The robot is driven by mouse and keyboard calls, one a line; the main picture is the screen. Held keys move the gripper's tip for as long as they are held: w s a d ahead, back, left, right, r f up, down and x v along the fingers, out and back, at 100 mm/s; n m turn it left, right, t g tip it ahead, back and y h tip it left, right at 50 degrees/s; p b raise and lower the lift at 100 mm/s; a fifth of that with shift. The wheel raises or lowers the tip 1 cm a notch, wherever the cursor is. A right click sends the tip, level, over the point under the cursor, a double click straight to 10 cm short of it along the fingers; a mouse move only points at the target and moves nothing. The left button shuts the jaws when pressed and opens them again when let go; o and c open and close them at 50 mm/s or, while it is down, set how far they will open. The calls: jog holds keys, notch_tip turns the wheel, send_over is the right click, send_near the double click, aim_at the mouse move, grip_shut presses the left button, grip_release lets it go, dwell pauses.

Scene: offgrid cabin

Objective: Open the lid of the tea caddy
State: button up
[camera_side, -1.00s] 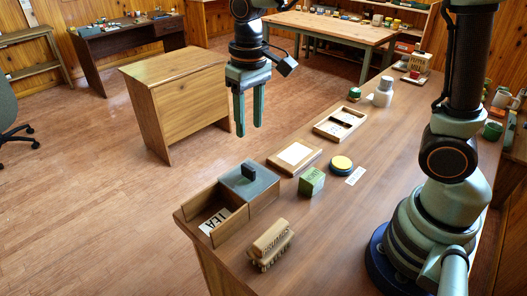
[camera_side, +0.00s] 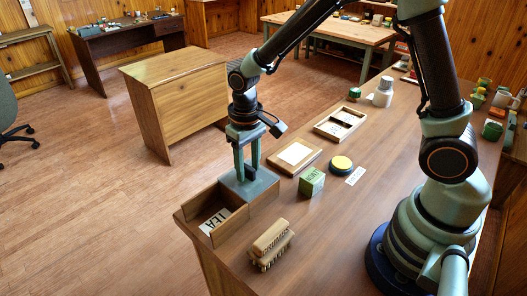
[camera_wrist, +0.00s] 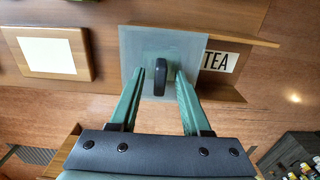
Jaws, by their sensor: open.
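The tea caddy (camera_side: 229,222) is a wooden box at the table's left corner, with a white TEA label (camera_side: 214,221) at its near left part. Its grey square lid (camera_side: 266,187) lies flat over the far right part and bears a dark upright handle (camera_side: 250,173). In the wrist view the lid (camera_wrist: 131,50), the black handle (camera_wrist: 160,80) and the TEA label (camera_wrist: 220,62) show. My gripper (camera_side: 247,174) points down at the lid, open, with its fingers beside the handle. In the wrist view its fingertips (camera_wrist: 170,70) are close around the handle; I cannot tell whether they touch it.
A green box (camera_side: 311,182), a yellow-topped round tin (camera_side: 341,164) and a framed wooden tray (camera_side: 295,156) stand right of the caddy. A wooden brush (camera_side: 270,245) lies in front. A separate wooden desk (camera_side: 180,85) stands behind, across open floor.

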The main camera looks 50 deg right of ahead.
jog(key=shift+f, duration=0.2)
grip_shut()
dwell(1.4)
